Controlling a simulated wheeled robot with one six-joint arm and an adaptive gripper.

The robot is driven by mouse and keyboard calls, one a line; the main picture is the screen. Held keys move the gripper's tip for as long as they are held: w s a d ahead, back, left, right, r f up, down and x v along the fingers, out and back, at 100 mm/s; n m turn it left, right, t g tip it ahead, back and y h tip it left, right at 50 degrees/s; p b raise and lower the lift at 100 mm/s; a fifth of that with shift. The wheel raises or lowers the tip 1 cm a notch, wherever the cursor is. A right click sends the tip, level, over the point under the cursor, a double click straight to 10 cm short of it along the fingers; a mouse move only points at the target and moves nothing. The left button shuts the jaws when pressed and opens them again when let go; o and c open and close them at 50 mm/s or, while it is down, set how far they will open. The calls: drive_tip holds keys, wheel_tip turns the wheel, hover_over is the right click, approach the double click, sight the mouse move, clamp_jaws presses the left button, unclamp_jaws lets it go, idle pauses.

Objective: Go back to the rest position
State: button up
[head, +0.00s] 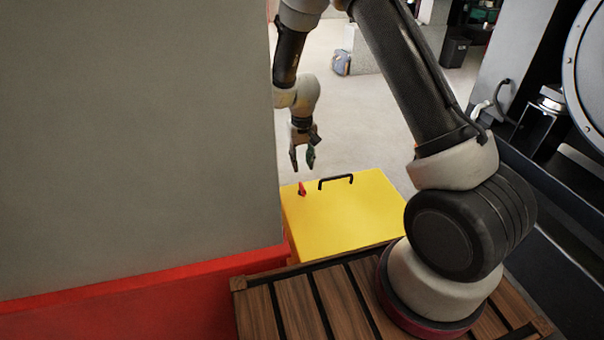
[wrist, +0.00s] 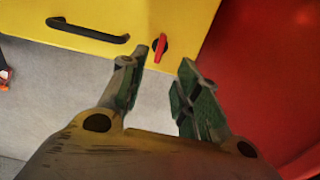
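My gripper (head: 303,160) hangs from my arm with its fingers pointing down, above and behind the far edge of a yellow box (head: 345,222) in the head view. In the wrist view my gripper (wrist: 163,88) has its two fingers apart with nothing between them. The yellow box (wrist: 200,14) is at the top of that view, with a black handle (wrist: 88,31) and a red knob (wrist: 161,46) just beyond the fingertips. The same handle (head: 336,180) and knob (head: 301,189) show in the head view.
A large grey panel (head: 135,140) above a red base (head: 150,303) fills the left. A wooden slatted deck (head: 300,308) lies in front, and dark machinery (head: 560,205) stands at the right. Pale open floor (head: 370,110) stretches behind the box.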

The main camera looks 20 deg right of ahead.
drive_tip(key=shift+r, duration=0.7)
drive_tip(key=s+d+n+g, duration=0.1)
drive_tip(key=s+d+g, duration=0.1)
drive_tip(key=s, duration=0.5)
drive_tip(key=s+d+r+t, duration=0.2)
drive_tip(key=s+d+r, duration=0.2)
drive_tip(key=s+r, duration=0.4)
drive_tip(key=s+d+r+t, duration=0.2)
drive_tip(key=s+d+r, duration=0.2)
drive_tip(key=r, duration=0.9)
drive_tip(key=s+d+r+t, duration=0.2)
drive_tip(key=s+d+r, duration=0.3)
drive_tip(key=s+r, duration=0.6)
drive_tip(key=shift+s+m, duration=0.35)
drive_tip(key=shift+m, duration=0.05)
